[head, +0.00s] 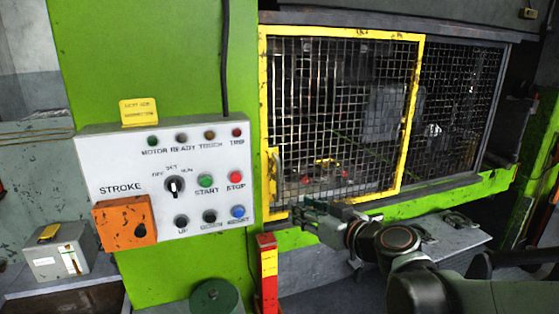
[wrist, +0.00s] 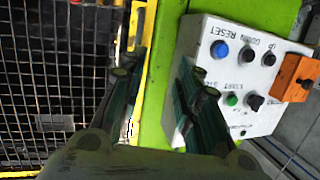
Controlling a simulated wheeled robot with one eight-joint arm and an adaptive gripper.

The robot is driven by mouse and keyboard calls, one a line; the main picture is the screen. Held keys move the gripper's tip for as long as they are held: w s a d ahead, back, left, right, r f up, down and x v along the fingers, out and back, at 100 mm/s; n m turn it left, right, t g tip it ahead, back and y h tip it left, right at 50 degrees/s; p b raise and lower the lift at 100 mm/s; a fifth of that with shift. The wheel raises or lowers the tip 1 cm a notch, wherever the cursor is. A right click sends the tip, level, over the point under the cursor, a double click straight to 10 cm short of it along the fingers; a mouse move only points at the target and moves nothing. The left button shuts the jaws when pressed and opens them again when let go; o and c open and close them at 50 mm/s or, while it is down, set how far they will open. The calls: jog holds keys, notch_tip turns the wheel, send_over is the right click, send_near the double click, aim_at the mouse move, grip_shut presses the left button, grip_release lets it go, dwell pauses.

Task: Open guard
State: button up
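The guard (head: 403,120) is a wire mesh panel in a yellow frame, covering the left part of the press opening. Its upright yellow handle (head: 272,178) is on the frame's lower left side. My gripper (head: 308,210) is in front of the guard's lower edge, to the right of and below the handle. In the wrist view my gripper (wrist: 157,82) has its two dark green fingers spread apart with nothing between them. The guard's mesh (wrist: 60,70) fills the left of that view, and its yellow edge (wrist: 137,28) runs behind the left finger. I see no contact with the handle.
The white control panel (head: 100,160) with buttons and an orange box (head: 122,222) is left of the guard; the right finger overlaps the panel (wrist: 235,65) in the wrist view. A red and yellow post (head: 268,280) stands below the guard. A grey box (head: 60,252) sits at left.

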aim_at(279, 171)
jog(key=w+a+r, duration=0.1)
jog(key=w+a, duration=0.1)
jog(key=w, duration=0.3)
jog(key=w+a+t, duration=0.1)
jog(key=w+a, duration=0.1)
jog(key=w, duration=0.4)
jog(key=w+a+r+t+p, duration=0.1)
jog(key=w+a, duration=0.1)
jog(key=w, duration=0.4)
jog(key=shift+a+r, duration=0.3)
grip_shut()
